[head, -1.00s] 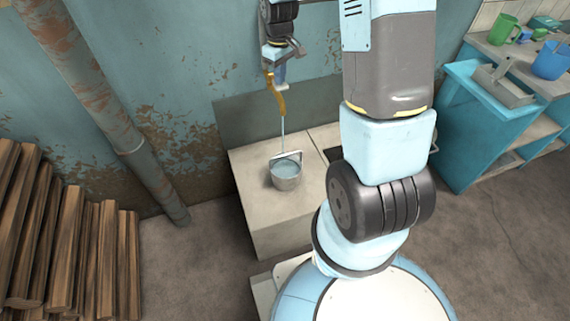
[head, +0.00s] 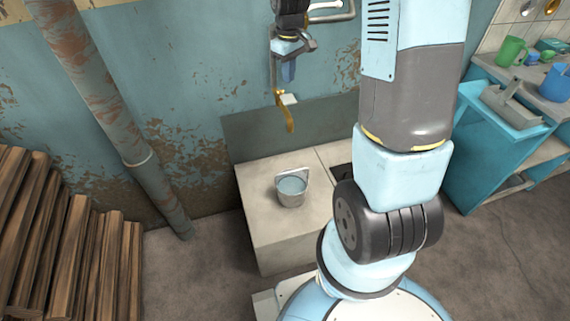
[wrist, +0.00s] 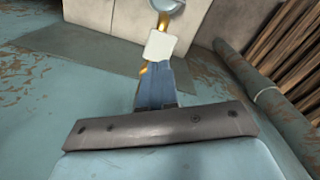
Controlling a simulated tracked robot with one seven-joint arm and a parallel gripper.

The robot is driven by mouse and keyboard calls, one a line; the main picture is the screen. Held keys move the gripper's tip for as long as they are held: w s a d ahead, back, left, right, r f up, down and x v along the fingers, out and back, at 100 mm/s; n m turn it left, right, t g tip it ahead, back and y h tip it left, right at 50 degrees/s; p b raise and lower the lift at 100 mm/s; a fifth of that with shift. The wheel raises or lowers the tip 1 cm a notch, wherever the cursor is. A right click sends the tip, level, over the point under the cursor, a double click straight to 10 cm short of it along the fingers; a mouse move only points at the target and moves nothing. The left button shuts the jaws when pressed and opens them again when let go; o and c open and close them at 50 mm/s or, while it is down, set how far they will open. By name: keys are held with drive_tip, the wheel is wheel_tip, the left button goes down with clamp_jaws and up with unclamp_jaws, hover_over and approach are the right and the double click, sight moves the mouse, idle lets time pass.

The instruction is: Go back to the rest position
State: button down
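My gripper (head: 287,78) hangs above the brass tap (head: 284,112) on the wall, with a small space between its tip and the tap's white handle (head: 290,99). In the wrist view my gripper's blue fingers (wrist: 157,85) point toward the white handle (wrist: 160,46); nothing shows held, but whether they are open or shut is unclear. A metal bucket (head: 291,189) with its handle raised stands upright on the concrete ledge below the tap, with liquid in it. No water stream shows.
A pale concrete ledge (head: 290,225) stands against the blue wall. A rusty pipe (head: 95,85) and stacked logs (head: 60,240) are at left. A blue cabinet (head: 490,150) with cups on the counter beyond is at right.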

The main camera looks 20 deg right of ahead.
drive_tip(key=s+r+m+t, duration=0.3)
drive_tip(key=s+r, duration=0.9)
drive_tip(key=r, duration=0.3)
drive_tip(key=s+r+m+t, duration=0.1)
drive_tip(key=s+r, duration=0.2)
drive_tip(key=s, duration=0.4)
drive_tip(key=s+r+m+t, duration=0.1)
drive_tip(key=s+r+m, duration=0.1)
drive_tip(key=s, duration=0.6)
drive_tip(key=shift+a+r+t, duration=0.2)
drive_tip(key=shift+r+t, duration=0.1)
drive_tip(key=shift+r, duration=0.1)
